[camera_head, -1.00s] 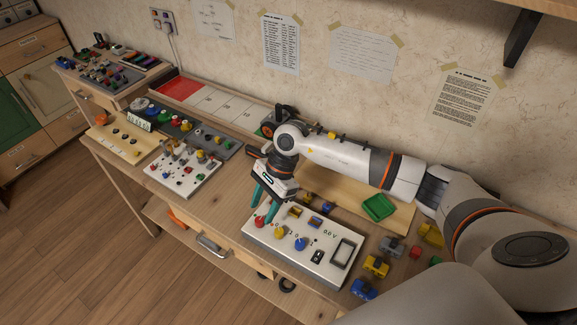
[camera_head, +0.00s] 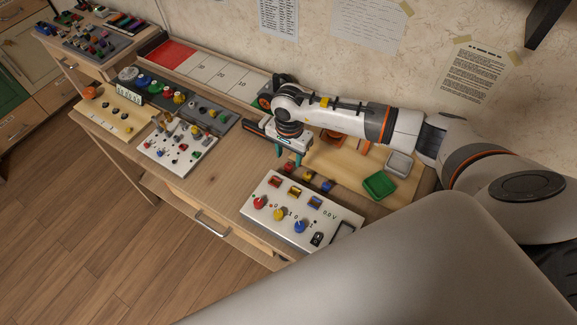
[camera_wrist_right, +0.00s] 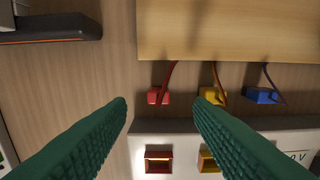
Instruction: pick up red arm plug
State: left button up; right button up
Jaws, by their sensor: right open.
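The red arm plug (camera_wrist_right: 158,97), a small red block with a dark red cable, lies on the wooden bench in the right wrist view. It is between a white panel (camera_wrist_right: 138,152) and a pale board (camera_wrist_right: 240,30). My right gripper (camera_wrist_right: 160,103) is open and empty, its green fingertips to either side of the plug in the picture. I cannot tell the exact height gap. In the head view my right gripper (camera_head: 288,156) hangs just behind the white panel (camera_head: 262,222). My left gripper is not in view.
A yellow plug (camera_wrist_right: 212,95) and a blue plug (camera_wrist_right: 262,95) lie in a row right of the red one. A green tray (camera_head: 379,186) sits on the board. A dark-edged object (camera_wrist_right: 50,28) is at the upper left.

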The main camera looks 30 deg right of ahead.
aim_at(288, 165)
notch_tip(288, 165, down, 4)
jog(key=shift+a+f+p, duration=0.1)
jog(key=shift+p, duration=0.4)
grip_shut()
